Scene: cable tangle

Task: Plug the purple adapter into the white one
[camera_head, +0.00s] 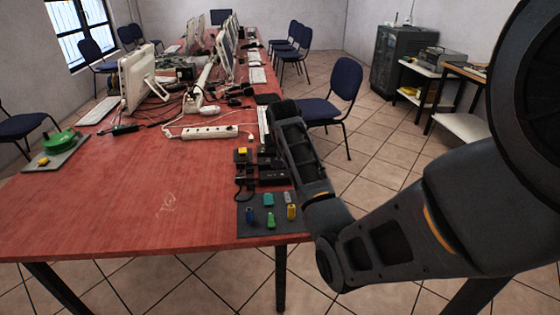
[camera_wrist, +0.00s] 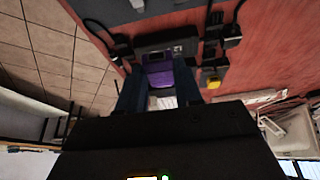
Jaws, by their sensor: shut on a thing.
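My gripper (camera_wrist: 158,72) is shut on the purple adapter (camera_wrist: 158,69) in the wrist view, with one dark blue finger on each side of it. A black box (camera_wrist: 170,46) with a small screen lies just past the adapter; I cannot tell whether they touch. A pale patch (camera_wrist: 163,102) shows between the fingers behind the adapter, and I cannot tell what it is. A small whitish piece (camera_wrist: 137,5) is at the top edge; I cannot tell if it is the white adapter. In the head view my arm hides the gripper and the purple adapter.
A yellow-topped piece (camera_head: 241,151) and black boxes with cables (camera_head: 272,177) are near the right edge of the red table (camera_head: 130,200). A dark mat (camera_head: 257,232) holds several coloured connectors. A white power strip (camera_head: 210,132) lies farther back. The table's front left is clear.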

